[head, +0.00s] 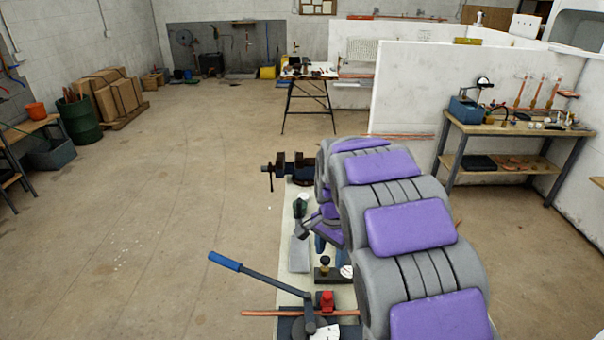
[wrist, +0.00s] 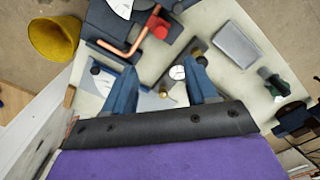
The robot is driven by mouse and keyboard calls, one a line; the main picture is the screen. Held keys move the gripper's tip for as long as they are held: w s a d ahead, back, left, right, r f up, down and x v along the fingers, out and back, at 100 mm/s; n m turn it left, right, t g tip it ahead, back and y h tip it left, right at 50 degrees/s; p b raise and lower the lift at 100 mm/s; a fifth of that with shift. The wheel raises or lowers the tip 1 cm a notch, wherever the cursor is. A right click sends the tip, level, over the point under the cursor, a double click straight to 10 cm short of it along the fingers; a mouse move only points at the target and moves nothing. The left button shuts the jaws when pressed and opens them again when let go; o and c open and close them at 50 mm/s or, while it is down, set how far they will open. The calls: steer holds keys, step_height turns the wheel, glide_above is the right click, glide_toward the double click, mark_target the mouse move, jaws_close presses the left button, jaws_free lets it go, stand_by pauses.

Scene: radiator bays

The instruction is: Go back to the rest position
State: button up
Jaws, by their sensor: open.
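My gripper (wrist: 162,85) shows in the wrist view as two blue fingers spread apart, with nothing held between them. It points down over the narrow pale workbench (head: 289,255). In the head view my purple and grey arm covers much of the bench's right side, and only small blue parts of the gripper show past it. Below the fingers in the wrist view lie a white round gauge (wrist: 177,72) and a small brass fitting (wrist: 163,92). The gap between fingers and parts is hard to judge.
The bench holds a bender with a blue-tipped lever (head: 224,261), a copper pipe (head: 270,313), a red part (head: 326,300), a grey box (wrist: 237,46) and a dark vise (head: 288,166).

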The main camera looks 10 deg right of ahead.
steer(key=s+r+n+g, duration=0.1)
steer(key=s+r+n, duration=0.3)
steer(key=s, duration=3.2)
steer(key=n, duration=0.6)
steer(key=shift+s+d+g, duration=0.35)
steer(key=shift+s+g, duration=0.05)
